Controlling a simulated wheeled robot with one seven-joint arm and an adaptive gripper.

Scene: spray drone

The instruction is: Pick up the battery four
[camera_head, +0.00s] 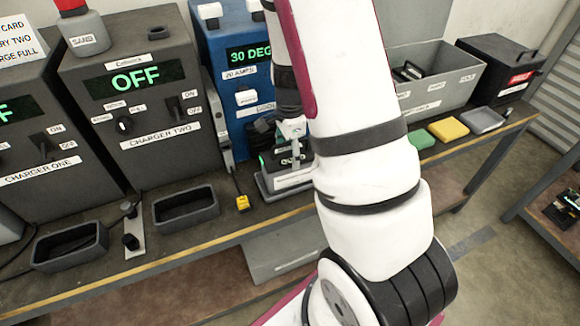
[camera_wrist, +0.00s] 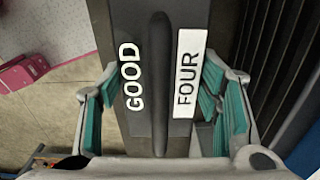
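Battery four is a dark block with a long raised ridge, shown in the wrist view (camera_wrist: 157,60) with a white "FOUR" label and the word "GOOD" on its top. In the head view the battery (camera_head: 283,161) sits in a grey tray (camera_head: 268,188) in front of the blue unit. My gripper (camera_wrist: 160,95) is open above it, with one teal-padded finger on each side of the ridge. In the head view my gripper (camera_head: 292,138) is right over the battery. I cannot tell whether the pads touch it; my arm hides the battery's right side.
The blue unit (camera_head: 226,85) reading "30 DEG" stands close behind. Charger two (camera_head: 140,125), reading "OFF", is to the left. Empty trays (camera_head: 185,209) and a yellow plug (camera_head: 242,203) lie near the bench's front edge. A grey bin (camera_head: 440,90) stands to the right.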

